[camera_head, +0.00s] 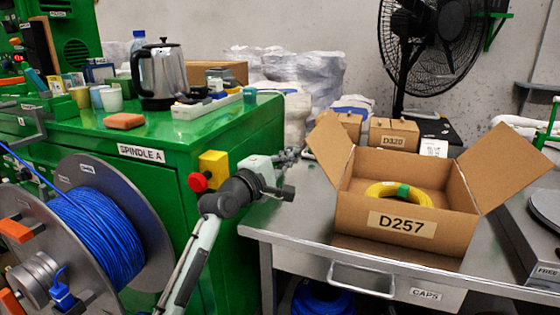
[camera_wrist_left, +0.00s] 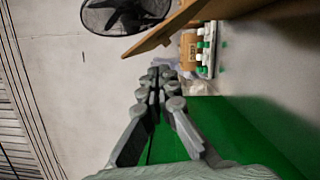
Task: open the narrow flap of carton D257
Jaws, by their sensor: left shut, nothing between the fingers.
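Carton D257 (camera_head: 364,218) stands on the steel bench in the head view, its label facing me. Its top is open, and a yellow cable coil (camera_head: 385,190) with a green band lies inside. Its left narrow flap (camera_head: 329,146) and right narrow flap (camera_head: 510,165) both stand spread outward. My left gripper (camera_head: 291,156) is shut and empty, left of the carton and apart from the left flap. In the left wrist view its fingers (camera_wrist_left: 160,75) are together, with a brown cardboard panel (camera_wrist_left: 165,32) beyond them. My right gripper is not in view.
The green machine (camera_head: 150,160) with a kettle (camera_head: 158,75) and cups stands at the left, above a blue cable spool (camera_head: 98,236). A smaller carton D320 (camera_head: 393,133) sits behind D257. A black fan (camera_head: 433,40) stands at the back. The bench's front left corner is clear.

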